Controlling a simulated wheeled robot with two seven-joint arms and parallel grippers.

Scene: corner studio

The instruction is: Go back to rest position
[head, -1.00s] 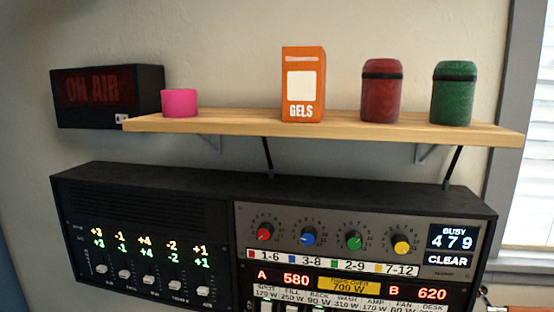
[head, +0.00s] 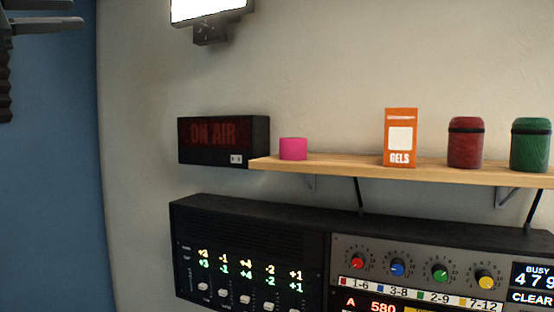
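My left gripper (head: 78,12) shows at the top left corner of the head view, in front of the blue wall. Its two dark fingers are apart with nothing between them, so it is open and empty. It is well away from the shelf and the panels. Part of it is cut off by the picture's edge. My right gripper is not in view.
A wooden shelf (head: 350,170) holds a pink cylinder (head: 293,149), an orange GELS box (head: 400,138), a red canister (head: 465,143) and a green canister (head: 530,145). An unlit ON AIR sign (head: 223,141), control panels (head: 250,215) and a bright lamp (head: 210,8) are near.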

